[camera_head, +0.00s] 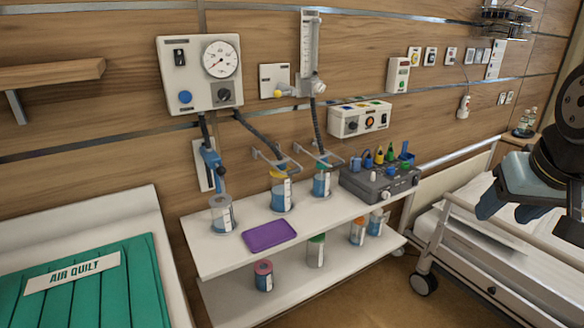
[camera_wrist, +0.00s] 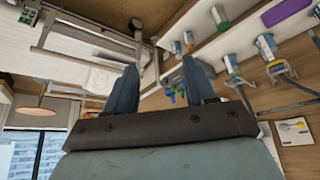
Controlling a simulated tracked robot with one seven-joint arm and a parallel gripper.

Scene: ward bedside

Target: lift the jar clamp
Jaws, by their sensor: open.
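Two grey metal bracket clamps stick out from the wall above jars on the upper shelf, one over a yellow-topped jar (camera_head: 282,192) and one over a blue-and-white jar (camera_head: 321,182). The left bracket (camera_head: 270,158) and right bracket (camera_head: 318,153) are apart. A blue clamp-like fitting (camera_head: 212,160) hangs on the wall over a clear jar (camera_head: 222,214). I cannot tell which is the jar clamp. My gripper (camera_head: 526,214) is at the far right, over the bed, away from all of them. In the wrist view my gripper (camera_wrist: 158,70) has its fingers apart with nothing between.
The white shelf unit (camera_head: 205,258) also bears a purple tray (camera_head: 270,235) and a grey device (camera_head: 380,187) with coloured knobs. Jars stand on its lower shelf. A bed (camera_head: 460,220) is at right, a green-covered bed (camera_head: 95,290) at left. Hoses hang from the wall panel (camera_head: 200,75).

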